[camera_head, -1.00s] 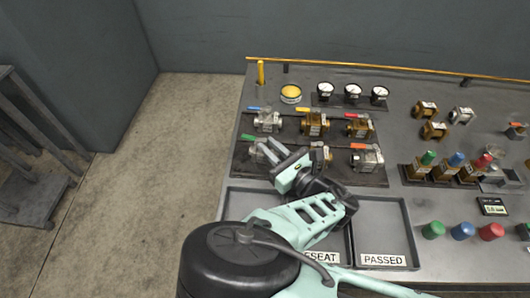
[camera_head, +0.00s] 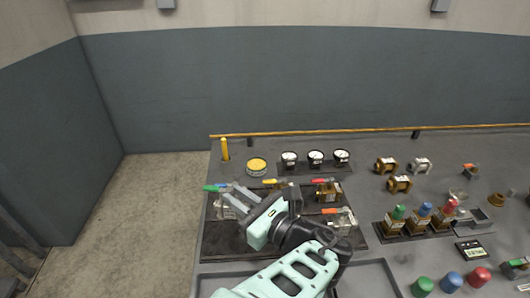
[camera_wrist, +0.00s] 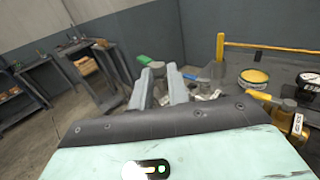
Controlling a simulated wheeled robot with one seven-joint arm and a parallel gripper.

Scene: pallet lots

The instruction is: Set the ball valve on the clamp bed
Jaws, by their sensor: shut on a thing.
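My gripper (camera_head: 232,196) is shut on a ball valve with a green handle (camera_head: 210,188), held above the back left of the dark valve mat. In the wrist view the green handle (camera_wrist: 144,60) shows just beyond the fingertips (camera_wrist: 159,78); most of the valve's body is hidden by the fingers. A blue-handled valve (camera_wrist: 191,76) stands close beside it, to the right. Other valves on the mat have a yellow handle (camera_head: 275,182), an orange-red one (camera_head: 327,181) and another orange one (camera_head: 338,211). I cannot surely pick out the clamp bed.
A yellow post (camera_head: 225,149) and yellow round tin (camera_head: 257,167) stand at the back left. Gauges (camera_head: 315,158) stand behind the mat. Brass fittings (camera_head: 399,184), a row of colour-capped blocks (camera_head: 421,216) and coloured buttons (camera_head: 451,280) fill the right side. A tray (camera_head: 375,277) lies in front.

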